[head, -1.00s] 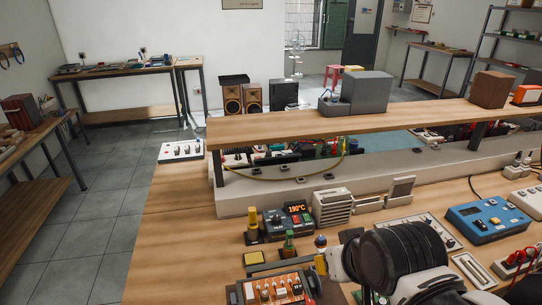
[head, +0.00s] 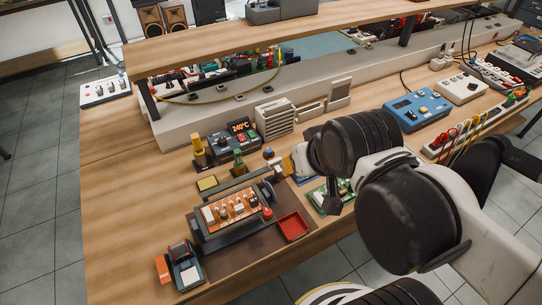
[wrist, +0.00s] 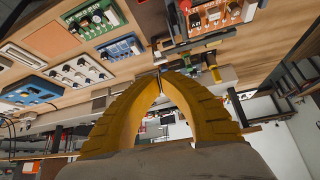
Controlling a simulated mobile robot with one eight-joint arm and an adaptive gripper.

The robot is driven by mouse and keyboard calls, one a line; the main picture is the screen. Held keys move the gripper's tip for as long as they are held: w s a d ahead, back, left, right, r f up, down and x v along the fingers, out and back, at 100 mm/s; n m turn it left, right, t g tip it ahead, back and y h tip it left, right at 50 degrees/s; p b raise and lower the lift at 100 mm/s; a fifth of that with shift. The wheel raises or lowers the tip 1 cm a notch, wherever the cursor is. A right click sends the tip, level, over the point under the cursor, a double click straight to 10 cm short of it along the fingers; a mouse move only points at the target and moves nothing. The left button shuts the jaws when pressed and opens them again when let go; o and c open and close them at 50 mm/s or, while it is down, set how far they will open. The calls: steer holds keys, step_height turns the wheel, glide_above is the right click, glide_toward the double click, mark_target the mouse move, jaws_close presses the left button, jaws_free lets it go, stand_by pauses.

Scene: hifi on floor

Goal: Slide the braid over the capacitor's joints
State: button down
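The orange circuit board (head: 230,207) sits in a dark holder on a brown mat, with several small parts on it. It also shows at the top of the wrist view (wrist: 215,14). I cannot single out the capacitor or its joints, and I cannot make out the braid. My gripper (head: 289,164) is above the bench, just behind and right of the board, apart from it. In the wrist view its yellow fingers (wrist: 161,75) arch together and their tips meet. I see nothing clearly held between them.
A red tray (head: 292,226) lies right of the board. A small grey-and-orange device (head: 181,266) stands front left. Bare bench lies left. A raised shelf (head: 240,48) runs behind.

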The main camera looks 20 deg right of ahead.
stand_by(0.4)
steer(key=c, duration=1.5)
jaws_free()
steer(key=o, duration=0.6)
steer(key=shift+w+r, duration=0.2)
steer(key=shift+w, duration=0.05)
steer(key=shift+c, duration=0.2)
steer(key=shift+o, duration=0.4)
steer(key=w+n+g, duration=0.1)
steer(key=w+g, duration=0.2)
steer(key=w, duration=0.4)
steer(key=shift+w+g, duration=0.25)
steer(key=shift+g, duration=0.15)
steer(key=g, duration=0.3)
glide_toward(275, 160)
steer(key=shift+n, duration=0.4)
steer(key=f+b, duration=0.2)
steer(key=f, duration=0.3)
steer(key=f+b, duration=0.2)
steer(key=f, duration=0.3)
steer(key=shift+w, duration=0.2)
